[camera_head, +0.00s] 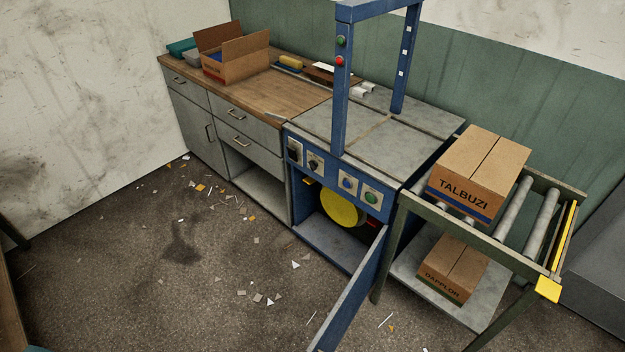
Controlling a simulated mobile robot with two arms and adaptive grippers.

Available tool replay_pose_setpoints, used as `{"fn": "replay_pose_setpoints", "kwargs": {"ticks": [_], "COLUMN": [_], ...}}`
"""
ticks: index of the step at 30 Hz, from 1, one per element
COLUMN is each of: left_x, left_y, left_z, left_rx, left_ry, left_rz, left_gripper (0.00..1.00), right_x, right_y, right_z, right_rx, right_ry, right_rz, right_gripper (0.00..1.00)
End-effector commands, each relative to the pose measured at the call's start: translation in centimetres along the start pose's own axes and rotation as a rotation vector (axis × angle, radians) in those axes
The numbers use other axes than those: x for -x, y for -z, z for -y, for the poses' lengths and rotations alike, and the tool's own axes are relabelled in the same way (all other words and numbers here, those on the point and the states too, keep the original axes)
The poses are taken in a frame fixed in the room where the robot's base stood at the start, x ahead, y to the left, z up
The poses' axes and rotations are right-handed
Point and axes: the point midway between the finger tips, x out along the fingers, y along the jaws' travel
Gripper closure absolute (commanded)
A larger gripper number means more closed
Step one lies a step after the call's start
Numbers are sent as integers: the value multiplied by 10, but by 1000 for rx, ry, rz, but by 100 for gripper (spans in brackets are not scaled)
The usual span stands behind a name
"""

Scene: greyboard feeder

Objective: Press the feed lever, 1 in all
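The blue machine (338,128) stands right of the middle, with a grey top and a tall blue frame over it. The lower door (352,298) hangs open, and a yellow disc (338,208) shows inside the cabinet. A small yellow part (309,181) sits at the upper left of the opening. I cannot tell which part is the feed lever. Neither of my grippers is in view.
A wooden-topped counter (290,97) with an open carton (232,69) adjoins the machine on the left. A roller stand (415,206) with a box marked TALBUZI (478,176) stands on the right. The open door juts into the floor space. Scraps litter the otherwise clear floor (130,265).

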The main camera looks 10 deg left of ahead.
Motion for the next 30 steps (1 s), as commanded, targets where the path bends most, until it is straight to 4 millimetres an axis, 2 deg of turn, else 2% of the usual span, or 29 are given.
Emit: {"fn": "replay_pose_setpoints", "kwargs": {"ticks": [28,30], "left_x": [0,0], "left_y": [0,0], "left_z": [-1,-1], "left_rx": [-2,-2], "left_ry": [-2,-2], "left_rz": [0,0], "left_gripper": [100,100], "right_x": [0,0], "right_y": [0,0], "right_z": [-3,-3], "right_rx": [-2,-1], "right_ry": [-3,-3], "right_rz": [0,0], "right_gripper": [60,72]}}
